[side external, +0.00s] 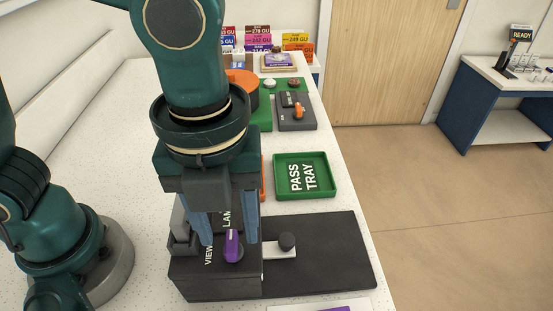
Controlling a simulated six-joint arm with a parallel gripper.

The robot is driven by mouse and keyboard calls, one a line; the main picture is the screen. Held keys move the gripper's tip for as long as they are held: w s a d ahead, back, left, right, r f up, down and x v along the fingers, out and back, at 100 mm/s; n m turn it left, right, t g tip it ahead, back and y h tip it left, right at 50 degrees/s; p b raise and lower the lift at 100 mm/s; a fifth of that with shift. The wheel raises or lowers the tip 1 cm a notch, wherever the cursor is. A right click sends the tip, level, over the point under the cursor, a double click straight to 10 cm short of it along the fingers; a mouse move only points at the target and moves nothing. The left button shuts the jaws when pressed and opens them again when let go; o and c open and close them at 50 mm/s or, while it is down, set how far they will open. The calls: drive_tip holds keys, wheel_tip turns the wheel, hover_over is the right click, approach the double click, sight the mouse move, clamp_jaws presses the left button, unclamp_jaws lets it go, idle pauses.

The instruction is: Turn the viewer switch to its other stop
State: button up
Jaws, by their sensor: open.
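The viewer switch is a purple handle (232,246) on top of a dark box (219,282), in the lower middle of the side external view. White lettering on the box reads in part "VIEW" and "LAM"; the rest is hidden behind my gripper. My gripper (228,238) points down over the box with its two blue fingers apart. One finger stands to the left of the purple handle and the other to its right, with nothing seen held between them. I cannot tell whether either finger touches the handle.
A dark plate (335,250) with a black knob (287,241) lies right of the box. Behind it is a green pass tray (306,158). Further back are a grey panel with an orange handle (299,111) and an orange round object (243,84). The bench's right edge is close.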

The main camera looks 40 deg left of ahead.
drive_tip(key=shift+f, duration=1)
clamp_jaws()
drive_tip(key=shift+n, duration=0.4)
drive_tip(key=n, duration=0.3)
drive_tip(key=shift+n, duration=0.4)
drive_tip(key=n, duration=0.9)
drive_tip(key=shift+r, duration=0.1)
drive_tip(key=n, duration=0.4)
drive_tip(key=shift+n, duration=0.3)
